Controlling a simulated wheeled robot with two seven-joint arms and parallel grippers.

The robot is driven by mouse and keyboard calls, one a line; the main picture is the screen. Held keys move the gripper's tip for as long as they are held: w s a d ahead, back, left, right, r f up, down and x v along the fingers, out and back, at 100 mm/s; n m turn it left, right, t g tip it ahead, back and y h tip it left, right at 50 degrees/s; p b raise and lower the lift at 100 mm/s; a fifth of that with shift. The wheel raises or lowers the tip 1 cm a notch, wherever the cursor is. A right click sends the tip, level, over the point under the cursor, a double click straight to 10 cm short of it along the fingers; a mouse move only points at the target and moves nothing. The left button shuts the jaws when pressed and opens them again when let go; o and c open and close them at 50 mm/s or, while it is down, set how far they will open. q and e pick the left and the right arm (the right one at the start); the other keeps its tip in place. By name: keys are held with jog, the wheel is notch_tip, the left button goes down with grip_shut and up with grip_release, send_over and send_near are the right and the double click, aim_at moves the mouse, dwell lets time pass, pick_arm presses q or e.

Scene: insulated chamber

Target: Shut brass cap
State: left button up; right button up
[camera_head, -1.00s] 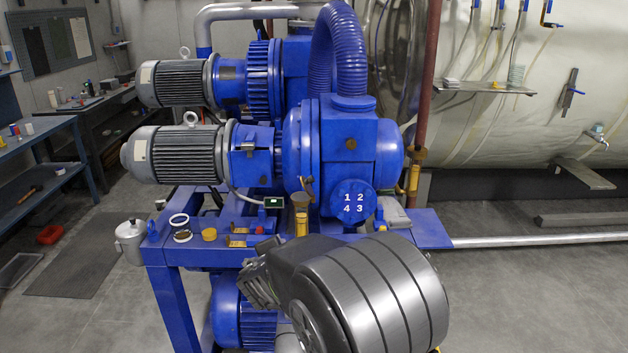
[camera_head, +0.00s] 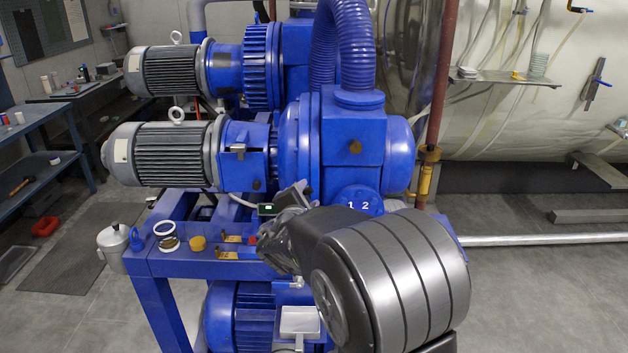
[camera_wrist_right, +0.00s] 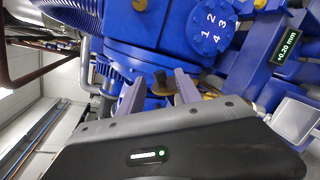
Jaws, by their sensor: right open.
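My right gripper (camera_head: 297,192) is beside the front of the blue pump, and my own arm hides much of it in the head view. In the right wrist view its two fingers (camera_wrist_right: 158,88) are apart. A brass disc-like part (camera_wrist_right: 187,97), which looks like the brass cap, shows between and behind the fingers, partly covered by one of them. A dark brown block (camera_wrist_right: 160,82) is next to it. I cannot tell whether a finger touches either one. In the head view the brass cap is hidden behind my right arm. My left gripper is not in view.
The blue pump (camera_head: 352,125) stands close to the gripper. Its numbered round cover (camera_head: 362,200) is half hidden by my arm. A small display (camera_wrist_right: 284,48) reads +0.20 mm.

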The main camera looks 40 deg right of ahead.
aim_at(311, 188)
jog(key=shift+s+a, duration=0.1)
jog(key=shift+x, duration=3.95)
jog(key=shift+r, duration=0.1)
jog(key=shift+c, duration=0.4)
grip_shut()
